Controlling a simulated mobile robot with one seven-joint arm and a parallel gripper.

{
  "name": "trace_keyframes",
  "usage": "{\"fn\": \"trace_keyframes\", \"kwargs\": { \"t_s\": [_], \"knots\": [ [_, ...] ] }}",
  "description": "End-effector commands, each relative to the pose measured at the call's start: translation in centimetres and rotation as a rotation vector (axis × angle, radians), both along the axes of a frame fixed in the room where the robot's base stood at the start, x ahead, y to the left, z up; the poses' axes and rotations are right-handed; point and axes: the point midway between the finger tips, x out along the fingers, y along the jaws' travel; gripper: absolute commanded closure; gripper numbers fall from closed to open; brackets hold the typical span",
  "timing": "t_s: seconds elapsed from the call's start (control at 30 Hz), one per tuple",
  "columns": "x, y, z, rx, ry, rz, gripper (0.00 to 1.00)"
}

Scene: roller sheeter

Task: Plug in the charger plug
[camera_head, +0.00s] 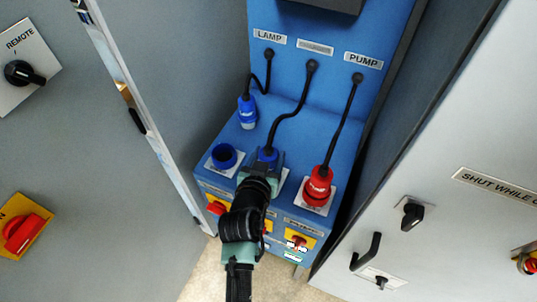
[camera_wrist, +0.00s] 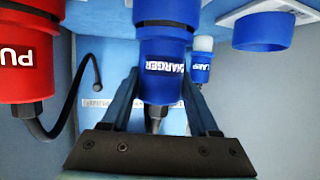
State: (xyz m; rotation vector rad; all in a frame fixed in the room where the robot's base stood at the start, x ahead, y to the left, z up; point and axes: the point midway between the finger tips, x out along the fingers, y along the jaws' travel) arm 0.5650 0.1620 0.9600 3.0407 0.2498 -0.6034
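The charger plug (camera_wrist: 163,70) is blue, with its CHARGER label facing the wrist camera and its cable leaving from the back. My gripper (camera_wrist: 163,88) has a finger on each side of it, seemingly shut on its body. In the wrist view the plug's front end meets a blue collar at the top edge; I cannot tell how deep it sits.
The red pump plug (camera_head: 318,186) stands in the right socket. The blue lamp plug (camera_head: 247,112) hangs by its cable above the empty blue left socket (camera_head: 224,156). Yellow-backed red switches (camera_head: 300,239) line the panel front. Grey cabinet walls stand close on both sides.

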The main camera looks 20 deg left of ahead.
Motion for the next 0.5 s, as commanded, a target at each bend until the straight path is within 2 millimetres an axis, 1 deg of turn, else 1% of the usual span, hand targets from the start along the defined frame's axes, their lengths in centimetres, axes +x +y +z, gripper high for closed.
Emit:
{"fn": "trace_keyframes", "kwargs": {
  "t_s": [0.03, 0.1, 0.17, 0.5],
  "knots": [
    [0.04, 0.02, 0.16, 0.0, -0.002, 0.0, 0.29],
    [0.04, 0.02, 0.15, 0.0, -0.002, 0.0, 0.16],
    [0.03, 0.01, 0.13, 0.0, -0.001, 0.0, 0.06],
    [-0.22, -0.04, -0.01, 0.0, 0.003, 0.0, 0.06]
  ]
}}
